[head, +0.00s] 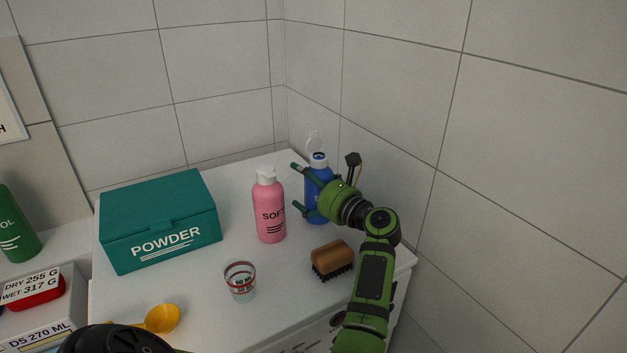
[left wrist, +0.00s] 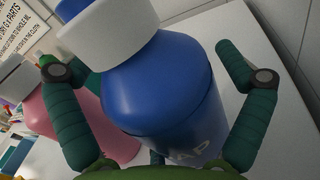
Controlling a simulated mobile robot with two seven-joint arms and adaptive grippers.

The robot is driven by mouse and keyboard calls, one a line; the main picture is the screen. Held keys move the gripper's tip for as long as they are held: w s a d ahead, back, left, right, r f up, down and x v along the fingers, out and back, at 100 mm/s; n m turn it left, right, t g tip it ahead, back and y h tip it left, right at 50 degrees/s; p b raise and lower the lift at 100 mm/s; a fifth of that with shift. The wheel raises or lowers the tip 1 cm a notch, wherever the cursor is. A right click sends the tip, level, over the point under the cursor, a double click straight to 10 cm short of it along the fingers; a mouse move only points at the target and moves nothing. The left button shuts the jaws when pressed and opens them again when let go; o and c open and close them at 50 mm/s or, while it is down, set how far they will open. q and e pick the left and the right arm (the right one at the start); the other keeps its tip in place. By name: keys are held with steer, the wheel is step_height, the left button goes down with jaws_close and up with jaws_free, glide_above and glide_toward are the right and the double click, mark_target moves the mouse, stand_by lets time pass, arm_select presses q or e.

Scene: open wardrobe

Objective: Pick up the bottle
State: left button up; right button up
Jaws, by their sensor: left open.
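A blue bottle (head: 319,196) with a white collar stands upright near the back right corner of the white top; it fills the middle of the left wrist view (left wrist: 165,90). My left gripper (head: 295,187) is open, with one green finger on each side of the blue bottle. In the left wrist view both fingers of the gripper (left wrist: 162,75) flank its body; I cannot tell whether they touch it. My right gripper is not in view.
A teal POWDER box (head: 160,220) stands at the left of the white top (head: 205,285). A clear measuring cup (head: 240,282), a yellow scoop (head: 162,319) and a brown brush (head: 332,257) lie nearer. Tiled walls (head: 400,110) close off the back and right.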

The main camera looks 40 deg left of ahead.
arm_select(q)
steer(key=shift+w+a+f, duration=0.1)
steer(key=shift+a+f, duration=0.1)
steer(key=shift+a, duration=0.1)
steer(key=shift+d, duration=0.1)
steer(key=shift+s+d+r, duration=0.25)
steer(key=shift+d+r, duration=0.15)
steer(key=shift+d, duration=0.15)
steer(key=c, duration=1.3)
steer(key=shift+a, duration=0.1)
steer(key=shift+w+a+f, duration=0.1)
steer(key=shift+a, duration=0.05)
steer(key=shift+c, duration=0.2)
step_height(320, 180, up, 17)
steer(key=b, duration=0.6)
steer(key=shift+r, duration=0.55)
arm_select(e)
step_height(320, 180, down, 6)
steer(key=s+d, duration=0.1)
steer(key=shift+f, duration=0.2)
